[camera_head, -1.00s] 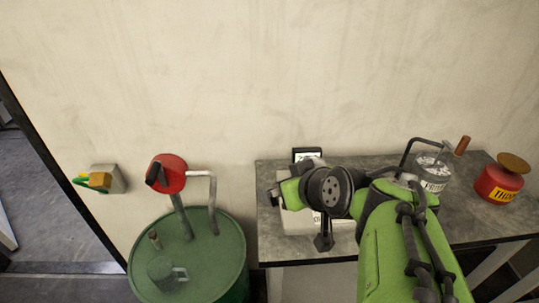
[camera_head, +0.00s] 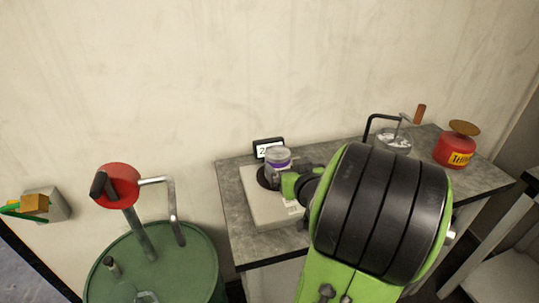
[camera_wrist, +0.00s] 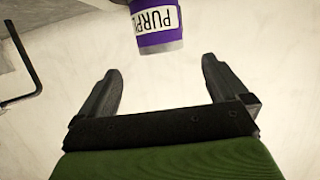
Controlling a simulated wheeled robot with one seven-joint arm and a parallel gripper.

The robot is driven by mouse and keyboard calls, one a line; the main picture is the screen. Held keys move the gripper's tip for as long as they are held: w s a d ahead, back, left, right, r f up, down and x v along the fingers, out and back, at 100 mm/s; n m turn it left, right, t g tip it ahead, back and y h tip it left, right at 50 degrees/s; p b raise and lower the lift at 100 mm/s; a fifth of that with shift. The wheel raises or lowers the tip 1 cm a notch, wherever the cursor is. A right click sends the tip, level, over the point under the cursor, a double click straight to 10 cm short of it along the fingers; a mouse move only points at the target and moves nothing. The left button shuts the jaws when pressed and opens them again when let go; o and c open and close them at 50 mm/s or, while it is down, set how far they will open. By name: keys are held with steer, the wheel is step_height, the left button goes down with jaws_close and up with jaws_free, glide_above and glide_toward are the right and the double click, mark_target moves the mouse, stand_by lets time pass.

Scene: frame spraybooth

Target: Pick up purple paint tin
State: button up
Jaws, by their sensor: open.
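The purple paint tin (camera_head: 278,158) stands on the weighing scale (camera_head: 262,212) on the grey bench. In the wrist view the tin (camera_wrist: 158,24) shows a purple band and a white label reading "PURP", cut off by the top edge. My gripper (camera_wrist: 160,75) is open, with its two dark fingers apart and nothing between them. The tin lies just beyond the fingertips, roughly centred between them. In the head view my arm covers the right part of the scale, and my fingers are hard to make out beside the tin.
The scale's display (camera_head: 268,149) stands behind the tin. A clear container with a crank handle (camera_head: 395,142) and a red thinner can (camera_head: 456,150) stand on the bench (camera_head: 240,185) to the right. A green drum (camera_head: 190,270) with a red-topped pump (camera_head: 116,185) is at left.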

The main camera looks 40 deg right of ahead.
mark_target(278, 152)
steer(key=p+x, duration=0.1)
steer(key=x, duration=0.9)
steer(key=shift+w+f, duration=0.15)
steer(key=shift+c, duration=0.2)
